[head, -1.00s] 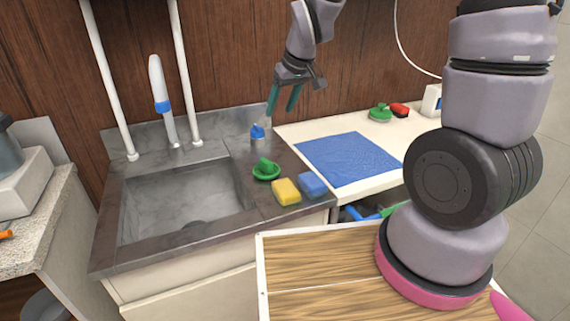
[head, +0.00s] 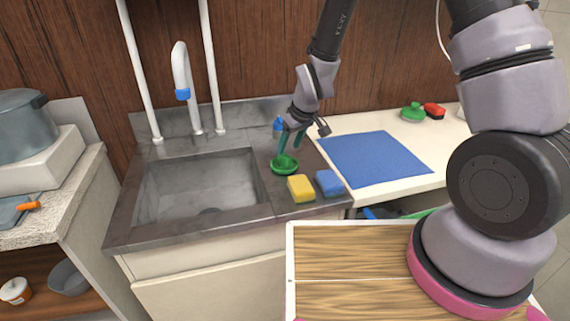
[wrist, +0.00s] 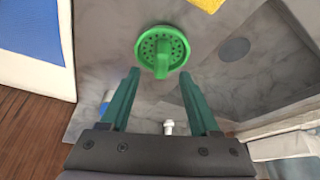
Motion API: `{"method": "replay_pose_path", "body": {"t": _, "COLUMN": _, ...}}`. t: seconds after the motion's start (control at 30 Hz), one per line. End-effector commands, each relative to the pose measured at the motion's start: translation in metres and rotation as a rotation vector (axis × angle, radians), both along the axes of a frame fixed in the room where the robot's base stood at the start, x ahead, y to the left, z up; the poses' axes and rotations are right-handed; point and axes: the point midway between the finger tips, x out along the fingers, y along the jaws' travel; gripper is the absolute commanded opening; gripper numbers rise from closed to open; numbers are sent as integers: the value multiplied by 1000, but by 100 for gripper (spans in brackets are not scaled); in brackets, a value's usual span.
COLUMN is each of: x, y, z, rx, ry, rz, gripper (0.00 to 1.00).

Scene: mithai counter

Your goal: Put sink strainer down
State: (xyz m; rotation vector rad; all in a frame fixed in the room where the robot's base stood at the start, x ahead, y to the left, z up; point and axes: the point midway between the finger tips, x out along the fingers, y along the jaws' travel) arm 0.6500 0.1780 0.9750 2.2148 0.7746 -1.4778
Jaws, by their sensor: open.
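The green sink strainer (head: 284,168), a round perforated disc with an upright knob, sits on the dark stone counter (head: 250,216) just right of the sink basin (head: 200,182). My gripper (head: 287,152) is open over the strainer, fingers pointing down. In the wrist view the strainer (wrist: 176,50) lies just beyond my open green fingertips (wrist: 160,74), its knob roughly in line with the gap. Nothing is held between the fingers. Whether a finger touches the strainer cannot be told.
A yellow sponge (head: 301,189) and a blue sponge (head: 329,183) lie close in front of the strainer. A blue-topped bottle (head: 279,125) stands behind it, partly hidden. The blue mat (head: 375,158) to the right is clear. The faucet (head: 183,80) rises behind the basin.

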Motion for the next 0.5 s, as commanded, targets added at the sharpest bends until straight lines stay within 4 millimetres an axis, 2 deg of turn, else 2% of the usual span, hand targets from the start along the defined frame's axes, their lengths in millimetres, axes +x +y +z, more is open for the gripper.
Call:
{"method": "replay_pose_path", "body": {"t": 0.1, "x": 4, "y": 7, "z": -19, "rx": -1, "ry": 4, "rz": 1, "gripper": 62}}
{"method": "replay_pose_path", "body": {"t": 0.23, "x": 9, "y": 10, "z": -32, "rx": -2, "ry": 3, "rz": -1, "gripper": 62}}
{"method": "replay_pose_path", "body": {"t": 0.5, "x": 11, "y": 11, "z": -36, "rx": -1, "ry": 1, "rz": 0, "gripper": 62}}
